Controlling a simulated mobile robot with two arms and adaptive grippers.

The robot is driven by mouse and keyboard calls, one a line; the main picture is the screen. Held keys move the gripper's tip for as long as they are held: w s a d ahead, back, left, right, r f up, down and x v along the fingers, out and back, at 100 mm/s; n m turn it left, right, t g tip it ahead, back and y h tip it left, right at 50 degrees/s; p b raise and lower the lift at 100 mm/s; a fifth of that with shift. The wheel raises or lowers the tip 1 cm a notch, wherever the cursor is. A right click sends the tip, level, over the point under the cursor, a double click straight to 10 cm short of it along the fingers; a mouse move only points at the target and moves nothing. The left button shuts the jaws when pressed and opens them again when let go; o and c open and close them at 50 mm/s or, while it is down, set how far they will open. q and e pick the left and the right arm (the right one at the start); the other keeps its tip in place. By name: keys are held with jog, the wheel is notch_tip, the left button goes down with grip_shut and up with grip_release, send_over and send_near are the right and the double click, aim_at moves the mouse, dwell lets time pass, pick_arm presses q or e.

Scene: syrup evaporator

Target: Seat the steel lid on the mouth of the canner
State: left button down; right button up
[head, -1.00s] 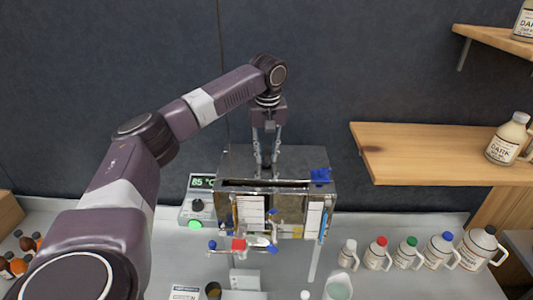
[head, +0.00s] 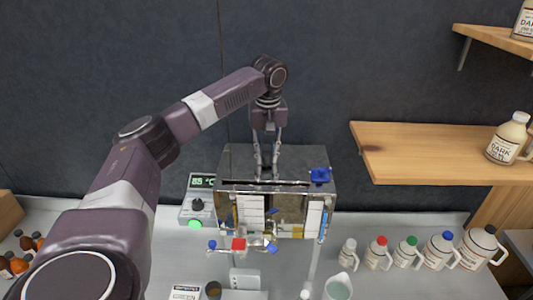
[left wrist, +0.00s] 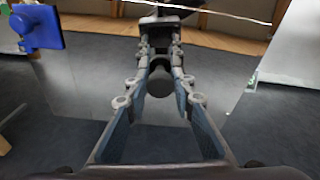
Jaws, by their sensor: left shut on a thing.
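The steel canner (head: 285,229) is a shiny box standing on the counter, with a tap fitting at its front. The flat steel lid (head: 305,160) lies over its top and covers the mouth. Only a thin dark line shows along the front edge, so I cannot tell whether it is fully down. My left gripper (head: 267,176) points down over the lid and is shut on its dark knob. In the left wrist view the knob (left wrist: 160,82) is between the fingers, above the lid's mirror-like surface (left wrist: 75,100). My right gripper is not in view.
A blue handle (head: 320,175) sits at the canner's right top corner. A controller (head: 198,201) reading 85 °C stands to its left. Several jugs (head: 408,253) line the counter at right, under a wooden shelf (head: 440,150). A white jug (head: 338,287) stands in front.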

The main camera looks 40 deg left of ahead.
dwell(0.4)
pick_arm(q)
jog(key=c, duration=1.6)
grip_release()
jog(key=shift+o, duration=0.7)
jog(key=shift+f, duration=0.1)
jog(key=o, duration=0.4)
jog(key=shift+r, duration=3.55)
jog(key=shift+d+f, duration=0.1)
